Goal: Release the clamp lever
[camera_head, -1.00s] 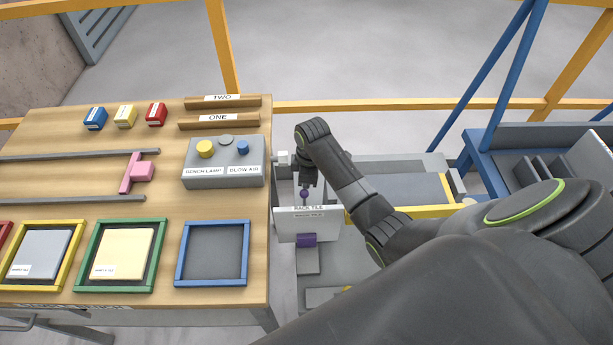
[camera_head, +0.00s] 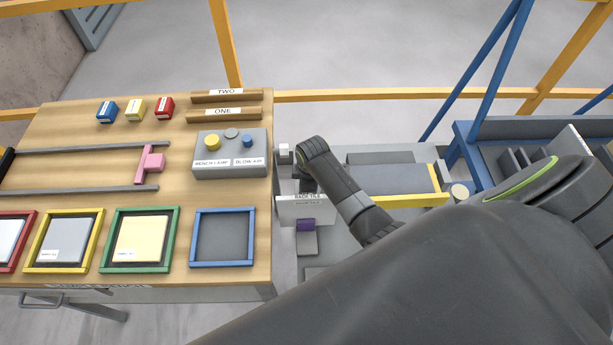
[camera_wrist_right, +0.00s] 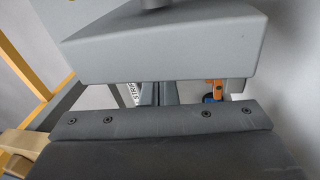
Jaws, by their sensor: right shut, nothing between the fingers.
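My right arm reaches in from the right in the head view, and its dark wrist bends down behind the white plate labelled RACK TILE (camera_head: 306,208). My right gripper (camera_head: 306,185) is shut and empty there; its fingertips are mostly hidden by the wrist and plate. No clamp lever can be clearly made out; the area behind the plate is covered by my wrist. The wrist view is mostly filled by close grey surfaces, with a small orange and blue part (camera_wrist_right: 212,88) beyond. My left gripper is not in view.
The wooden bench (camera_head: 85,190) on the left carries a grey button box (camera_head: 230,165), a pink T-shaped piece (camera_head: 149,164) between rails, and coloured tile frames. A yellow-edged grey tray (camera_head: 395,182) lies right of my wrist. A blue frame (camera_head: 465,150) stands further right.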

